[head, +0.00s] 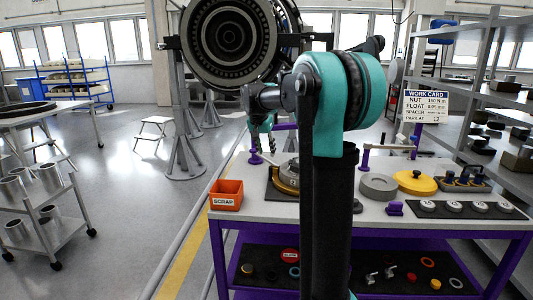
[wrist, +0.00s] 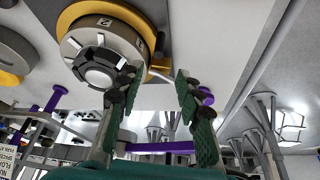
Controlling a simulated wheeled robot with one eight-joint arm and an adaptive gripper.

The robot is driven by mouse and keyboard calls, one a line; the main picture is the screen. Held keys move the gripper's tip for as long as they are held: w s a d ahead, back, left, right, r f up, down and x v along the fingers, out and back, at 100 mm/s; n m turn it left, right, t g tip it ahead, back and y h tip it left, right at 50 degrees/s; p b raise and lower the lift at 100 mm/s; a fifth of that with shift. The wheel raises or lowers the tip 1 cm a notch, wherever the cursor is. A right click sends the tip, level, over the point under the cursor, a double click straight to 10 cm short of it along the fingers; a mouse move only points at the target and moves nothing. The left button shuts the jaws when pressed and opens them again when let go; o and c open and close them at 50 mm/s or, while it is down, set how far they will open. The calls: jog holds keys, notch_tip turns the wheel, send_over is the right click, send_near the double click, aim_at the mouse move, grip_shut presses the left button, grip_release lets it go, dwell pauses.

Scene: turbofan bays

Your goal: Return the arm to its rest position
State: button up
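My arm rises from the front of the workbench in the head view and bends over at a teal joint. My gripper (head: 262,140) hangs above the bench's back left part, pointing down. In the wrist view my gripper (wrist: 157,88) has its two green-padded fingers apart, with nothing between them. A round grey unit with a dark-and-silver hub (wrist: 98,68) sits on a yellow ring beside the left finger in that view. I cannot tell whether the finger touches it. In the head view this unit (head: 287,178) is partly hidden behind my arm.
The workbench (head: 240,207) carries an orange scrap bin (head: 227,194), a grey ring (head: 378,187), a yellow disc (head: 415,182) and several small discs. A work card (head: 427,106) stands behind. A turbofan (head: 228,38) hangs beyond.

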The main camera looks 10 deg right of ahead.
jog(key=s+f+n+y, duration=0.1)
jog(key=s+f+n, duration=0.1)
jog(key=s+f, duration=0.6)
jog(key=s+a+f+n+y, duration=0.1)
jog(key=s+f+n, duration=0.2)
jog(key=s+f, duration=0.5)
jog(key=s+a+f+n, duration=0.1)
jog(key=s+f, duration=0.8)
jog(key=s, duration=1)
jog(key=shift+s+n+t+y, duration=0.3)
jog(key=shift+n+y, duration=0.1)
jog(key=shift+n, duration=0.3)
jog(key=shift+r, duration=0.1)
